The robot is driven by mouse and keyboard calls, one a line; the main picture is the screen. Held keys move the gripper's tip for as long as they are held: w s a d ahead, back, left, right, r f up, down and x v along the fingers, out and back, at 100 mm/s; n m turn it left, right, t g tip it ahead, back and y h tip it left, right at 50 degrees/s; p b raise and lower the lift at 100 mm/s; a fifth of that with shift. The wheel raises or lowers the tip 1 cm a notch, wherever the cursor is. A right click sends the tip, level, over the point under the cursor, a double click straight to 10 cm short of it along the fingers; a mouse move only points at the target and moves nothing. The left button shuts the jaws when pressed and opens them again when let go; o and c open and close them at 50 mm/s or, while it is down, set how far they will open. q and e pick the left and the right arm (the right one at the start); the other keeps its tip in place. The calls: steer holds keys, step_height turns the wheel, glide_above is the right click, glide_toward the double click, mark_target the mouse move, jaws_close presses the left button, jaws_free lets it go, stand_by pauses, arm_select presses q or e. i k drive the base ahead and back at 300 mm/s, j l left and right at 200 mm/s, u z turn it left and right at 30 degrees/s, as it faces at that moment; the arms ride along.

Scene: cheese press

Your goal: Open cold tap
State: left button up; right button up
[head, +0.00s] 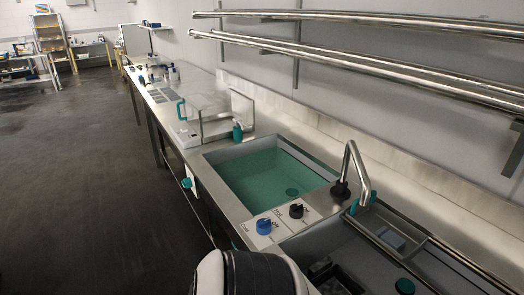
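A blue tap knob (264,226) stands on a pale panel (276,231) at the front right corner of the sink. A black tap knob (296,211) stands on the same panel, behind and to the right of the blue one. Small lettering lies beside the knobs. A curved metal spout (352,165) rises at the right of the sink (240,150). No water stream shows at its mouth. Neither of my grippers shows; a white and black part of my arm is at the bottom edge, in front of the knobs.
The sink has a green bottom or green water with a dark round drain (292,192). A second basin (385,265) lies at the right. Metal rails (380,62) run along the wall above. Dark floor at left is open.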

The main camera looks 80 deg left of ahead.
mark_target(264, 225)
steer(key=u, duration=2.8)
